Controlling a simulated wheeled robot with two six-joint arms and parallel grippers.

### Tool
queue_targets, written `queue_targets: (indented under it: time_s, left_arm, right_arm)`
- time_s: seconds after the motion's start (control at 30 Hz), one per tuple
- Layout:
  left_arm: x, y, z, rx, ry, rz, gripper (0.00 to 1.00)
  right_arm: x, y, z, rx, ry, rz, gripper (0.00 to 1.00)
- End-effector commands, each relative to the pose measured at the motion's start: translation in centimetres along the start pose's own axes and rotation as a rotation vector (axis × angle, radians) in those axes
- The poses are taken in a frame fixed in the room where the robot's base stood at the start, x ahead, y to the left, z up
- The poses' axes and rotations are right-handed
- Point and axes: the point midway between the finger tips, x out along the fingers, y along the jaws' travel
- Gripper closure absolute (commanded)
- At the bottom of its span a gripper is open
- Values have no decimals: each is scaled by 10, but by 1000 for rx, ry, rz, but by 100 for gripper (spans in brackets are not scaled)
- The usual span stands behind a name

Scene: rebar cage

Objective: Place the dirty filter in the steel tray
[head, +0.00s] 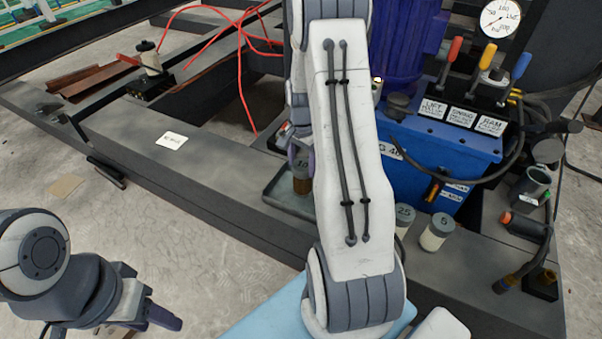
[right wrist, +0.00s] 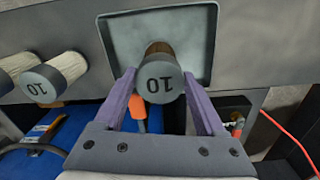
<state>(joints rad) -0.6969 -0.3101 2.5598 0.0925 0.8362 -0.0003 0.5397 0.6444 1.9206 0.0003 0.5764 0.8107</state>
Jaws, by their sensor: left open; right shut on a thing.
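The dirty filter (head: 302,184) has a dark grey cap marked 10 and a brown body. It also shows in the right wrist view (right wrist: 160,80), between the purple fingers of my right gripper (right wrist: 158,92). My right gripper is shut on its cap. The steel tray (head: 279,196) is a shallow grey tray on the dark frame, partly hidden by my right arm. It fills the top of the right wrist view (right wrist: 120,38). The filter is over the tray; I cannot tell whether its lower end touches the tray floor. My left gripper (head: 160,301) is open and empty at lower left.
Cleaner pale filters marked 25 (head: 404,217) and 5 (head: 437,232) stand right of my arm. Another pale filter marked 10 (right wrist: 47,80) shows in the right wrist view. A blue power unit (head: 445,150) with levers and hoses stands behind. Red cable (head: 240,75) runs at the back.

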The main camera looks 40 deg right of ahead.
Motion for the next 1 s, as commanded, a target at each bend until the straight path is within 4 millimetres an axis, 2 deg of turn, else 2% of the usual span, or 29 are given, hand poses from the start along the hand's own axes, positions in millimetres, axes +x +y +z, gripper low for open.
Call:
queue_targets:
  time_s: [0.03, 0.1, 0.47, 0.5, 0.57, 0.87, 1.0]
  left_arm:
    - [9, -1, 1, 0, 0, 0, 50]
    - [12, -1, 1, 0, 0, 0, 50]
    - [10, -1, 1, 0, 0, 0, 50]
    - [10, -1, 1, 0, 0, 0, 50]
    - [10, -1, 1, 0, 0, 0, 50]
    - [9, -1, 1, 0, 0, 0, 50]
    - [-1, 0, 0, 0, 0, 0, 50]
  right_arm:
    - [14, 0, 0, -1, -1, 1, 100]
    - [20, 0, 0, -1, 0, 0, 100]
    - [21, 0, 0, -1, 0, 0, 100]
    - [22, 0, 0, -1, 0, 0, 23]
    - [21, 0, 0, -1, 0, 0, 0]
    - [18, 0, 0, -1, 1, -1, 0]
    - [-1, 0, -1, -1, 2, -2, 0]
